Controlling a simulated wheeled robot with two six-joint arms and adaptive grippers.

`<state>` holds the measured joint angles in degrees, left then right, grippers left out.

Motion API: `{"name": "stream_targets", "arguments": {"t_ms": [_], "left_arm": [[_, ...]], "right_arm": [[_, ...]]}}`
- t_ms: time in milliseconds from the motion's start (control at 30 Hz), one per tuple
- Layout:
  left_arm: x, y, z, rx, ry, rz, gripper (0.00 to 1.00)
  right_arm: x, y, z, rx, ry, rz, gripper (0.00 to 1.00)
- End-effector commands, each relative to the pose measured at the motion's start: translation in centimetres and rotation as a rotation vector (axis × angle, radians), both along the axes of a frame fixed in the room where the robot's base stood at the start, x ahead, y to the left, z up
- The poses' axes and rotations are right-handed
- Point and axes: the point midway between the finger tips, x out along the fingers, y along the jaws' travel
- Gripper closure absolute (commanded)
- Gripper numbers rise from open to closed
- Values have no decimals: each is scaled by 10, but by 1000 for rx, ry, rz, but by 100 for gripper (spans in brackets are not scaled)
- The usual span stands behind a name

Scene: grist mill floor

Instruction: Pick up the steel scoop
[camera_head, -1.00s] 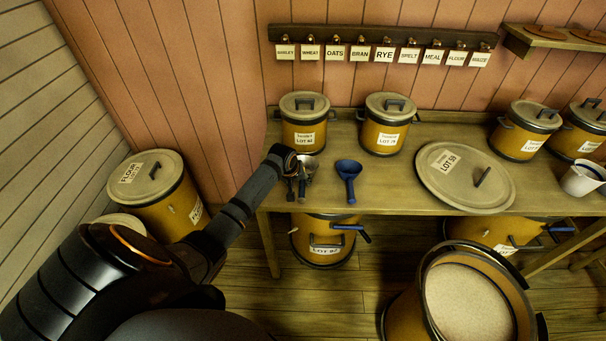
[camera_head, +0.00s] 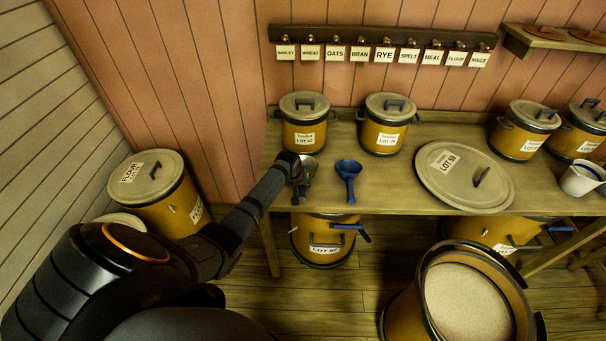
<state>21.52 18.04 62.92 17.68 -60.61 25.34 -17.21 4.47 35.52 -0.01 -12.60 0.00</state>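The steel scoop (camera_head: 311,164) lies near the left end of the wooden table. Its grey bowl shows just right of my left gripper, and most of its handle is hidden. My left gripper (camera_head: 299,193) points down over the scoop's handle, close against it. Its fingers are small, dark and partly covered by the wrist, so I cannot tell whether they are open or shut on the handle. My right gripper is not in view.
A blue scoop (camera_head: 348,175) lies just right of the steel scoop. Lidded tubs (camera_head: 304,135) stand behind. A large round lid (camera_head: 440,185) lies on the table (camera_head: 390,192) further right. An open tub (camera_head: 422,290) of pale meal stands on the floor in front.

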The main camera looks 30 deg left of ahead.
Motion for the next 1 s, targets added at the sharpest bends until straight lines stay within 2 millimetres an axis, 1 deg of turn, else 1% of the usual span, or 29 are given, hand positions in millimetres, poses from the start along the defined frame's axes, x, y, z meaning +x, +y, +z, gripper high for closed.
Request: {"name": "stream_targets", "arguments": {"t_ms": [33,67,467,567,667,733,767,800,967,1000], "left_arm": [[0,0,0,0,0,0,96],[0,0,0,0,0,0,100],[0,0,1,0,0,0,100],[0,1,5,1,-1,0,100],[1,1,17,1,-3,-1,100],[1,1,32,3,-5,-1,100],[2,-5,37,-1,-6,-3,100],[4,-14,46,-3,-8,-4,100],[9,-50,88,-4,-9,-2,100],[11,-62,93,-6,-7,-3,100]], "right_arm": [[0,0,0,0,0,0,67],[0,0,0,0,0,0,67],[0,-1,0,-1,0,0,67],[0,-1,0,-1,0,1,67],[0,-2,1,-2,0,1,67],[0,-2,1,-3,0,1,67],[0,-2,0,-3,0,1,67],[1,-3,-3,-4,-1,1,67],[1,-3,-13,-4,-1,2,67],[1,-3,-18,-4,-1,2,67]]}}
